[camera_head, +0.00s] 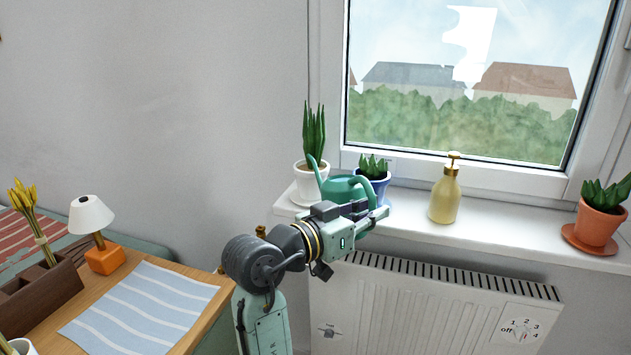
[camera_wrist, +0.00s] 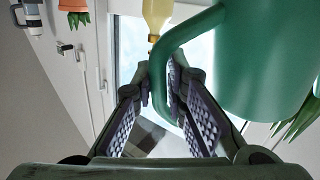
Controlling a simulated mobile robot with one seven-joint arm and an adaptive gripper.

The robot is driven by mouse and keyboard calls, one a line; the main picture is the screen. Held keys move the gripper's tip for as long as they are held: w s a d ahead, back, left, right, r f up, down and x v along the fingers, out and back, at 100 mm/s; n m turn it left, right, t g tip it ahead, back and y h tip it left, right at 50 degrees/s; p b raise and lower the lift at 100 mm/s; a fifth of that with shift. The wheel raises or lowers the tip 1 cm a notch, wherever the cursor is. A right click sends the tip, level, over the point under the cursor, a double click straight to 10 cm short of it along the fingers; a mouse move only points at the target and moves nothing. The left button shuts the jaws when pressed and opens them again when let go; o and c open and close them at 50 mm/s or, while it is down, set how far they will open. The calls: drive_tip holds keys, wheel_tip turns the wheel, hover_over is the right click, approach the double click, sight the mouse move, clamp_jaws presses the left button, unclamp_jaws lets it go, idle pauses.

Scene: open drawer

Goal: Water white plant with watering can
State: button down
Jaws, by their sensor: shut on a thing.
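The green watering can (camera_head: 340,188) is over the windowsill, between the white-potted plant and the blue-potted one. In the wrist view, its body (camera_wrist: 268,70) fills the upper right and its curved handle (camera_wrist: 165,65) runs down between my fingers. My gripper (camera_head: 372,216) is shut on the handle; it also shows in the wrist view (camera_wrist: 168,100). The tall plant in the white pot (camera_head: 311,185) stands at the left end of the sill. The can's spout rises in front of that pot. I cannot tell whether the can's base touches the sill.
The windowsill (camera_head: 405,215) also holds a blue-potted plant (camera_head: 377,183), a yellow pump bottle (camera_head: 445,196) and a terracotta-potted plant (camera_head: 599,220). A radiator (camera_head: 430,300) is below. A wooden desk (camera_head: 205,285) with a small lamp (camera_head: 95,225) is at the left.

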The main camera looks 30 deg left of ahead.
sight(373, 196)
drive_tip(key=shift+r+n+p, duration=0.4)
drive_tip(key=shift+r+p, duration=0.7)
drive_tip(key=shift+p, duration=0.05)
drive_tip(key=shift+r+n+p, duration=0.4)
drive_tip(key=shift+r+p, duration=0.6)
drive_tip(key=shift+p, duration=0.3)
drive_tip(key=shift+r, duration=0.1)
drive_tip(key=shift+r+n, duration=0.4)
drive_tip(key=shift+r, duration=0.45)
idle(0.5)
wheel_tip(373, 196, down, 5)
drive_tip(key=m+b, duration=0.2)
drive_tip(key=b, duration=0.5)
idle(0.3)
drive_tip(key=shift+f, duration=0.1)
